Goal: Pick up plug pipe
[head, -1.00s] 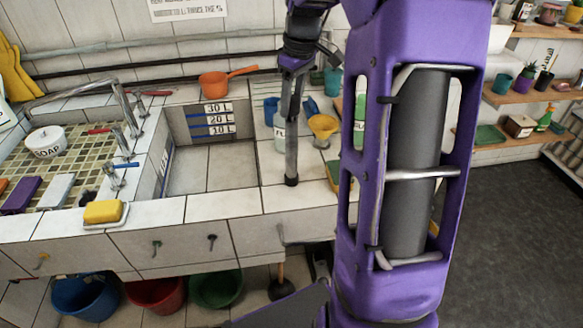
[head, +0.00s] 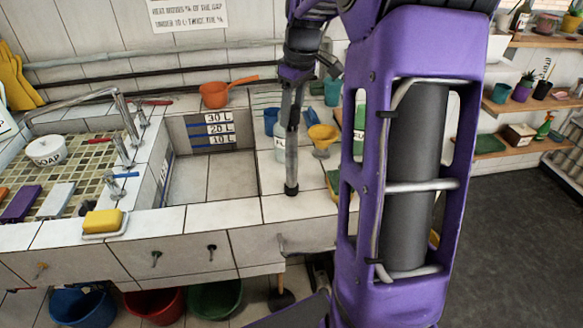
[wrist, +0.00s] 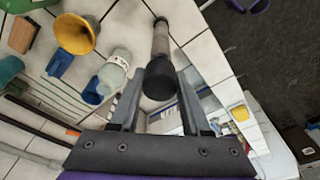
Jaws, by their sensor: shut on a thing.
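The plug pipe (head: 292,150) is a grey tube with a black lower end. It is upright over the white tiled counter right of the square basin. I cannot tell whether its lower end touches the tiles. My gripper (head: 294,76) is above, shut on the pipe's upper part, and partly hidden by my wrist. In the wrist view the pipe (wrist: 161,42) runs away from between the two fingers (wrist: 158,95), its dark near end closest to the camera.
The square basin (head: 205,170) has level marks. A yellow funnel (head: 322,134) and a pale bottle (head: 280,148) stand close to the pipe. An orange pan (head: 214,94) is at the back. A yellow sponge (head: 102,220) lies at the front edge. Buckets (head: 82,303) stand below.

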